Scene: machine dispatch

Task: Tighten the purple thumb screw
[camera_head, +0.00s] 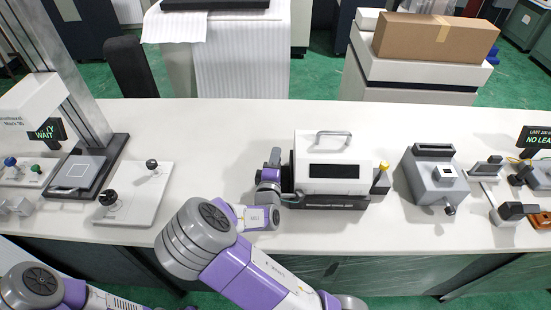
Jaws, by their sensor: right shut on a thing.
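A white machine with a dark base (333,160) stands on the bench in the middle, with a handle on top and a dark panel on its front. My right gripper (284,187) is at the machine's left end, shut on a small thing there. This looks to be the purple thumb screw, which the gripper hides, so I cannot see how far it is screwed in. My left arm shows at the lower left corner, but its gripper is out of view.
A grey device (434,178) stands right of the machine. A white plate with black knobs (150,205) and a stand with a metal column (85,95) are at the left. The bench between plate and machine is clear behind my right arm.

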